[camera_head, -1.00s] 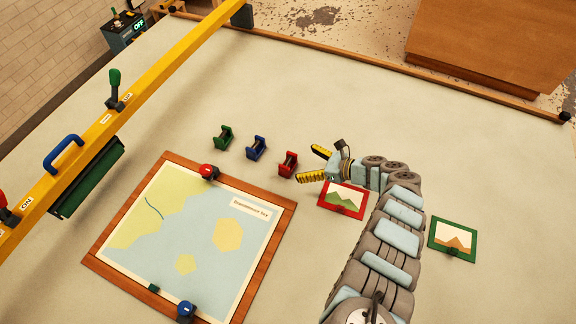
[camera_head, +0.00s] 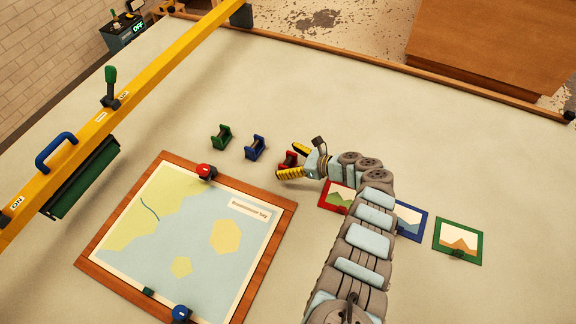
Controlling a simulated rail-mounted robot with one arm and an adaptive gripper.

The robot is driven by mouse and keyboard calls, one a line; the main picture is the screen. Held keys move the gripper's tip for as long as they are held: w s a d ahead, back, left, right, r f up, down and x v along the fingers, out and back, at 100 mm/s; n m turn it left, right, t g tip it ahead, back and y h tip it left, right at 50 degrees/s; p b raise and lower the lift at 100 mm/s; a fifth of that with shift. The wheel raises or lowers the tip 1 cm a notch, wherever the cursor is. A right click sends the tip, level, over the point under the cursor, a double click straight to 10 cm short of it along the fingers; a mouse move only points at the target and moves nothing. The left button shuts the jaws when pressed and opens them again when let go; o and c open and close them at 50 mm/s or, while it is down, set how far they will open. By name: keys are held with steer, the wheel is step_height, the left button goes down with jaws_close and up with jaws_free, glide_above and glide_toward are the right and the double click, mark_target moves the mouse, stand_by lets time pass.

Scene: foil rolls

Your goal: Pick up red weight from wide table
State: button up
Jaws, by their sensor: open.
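A small red U-shaped block (camera_head: 287,160) stands on the wide table (camera_head: 360,110), right of a similar blue block (camera_head: 255,148) and green block (camera_head: 221,137). A round red-topped piece (camera_head: 206,171) sits on the top edge of the framed map; I cannot tell which red piece is the weight. My gripper (camera_head: 286,160) is open, with its yellow fingers pointing left.
The framed map (camera_head: 190,235) lies at left front, with a blue-topped piece (camera_head: 181,313) near its bottom edge. A yellow beam (camera_head: 130,100) crosses the left side. Red (camera_head: 336,196), blue (camera_head: 411,221) and green (camera_head: 458,241) framed pictures lie at right. The far table is clear.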

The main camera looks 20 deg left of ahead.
mark_target(288, 160)
steer(key=c, duration=1.2)
steer(key=shift+r, duration=0.1)
step_height(288, 160, up, 8)
steer(key=p, duration=0.6)
steer(key=shift+r, duration=0.1)
steer(key=shift+r+p, duration=0.4)
steer(key=shift+r, duration=0.45)
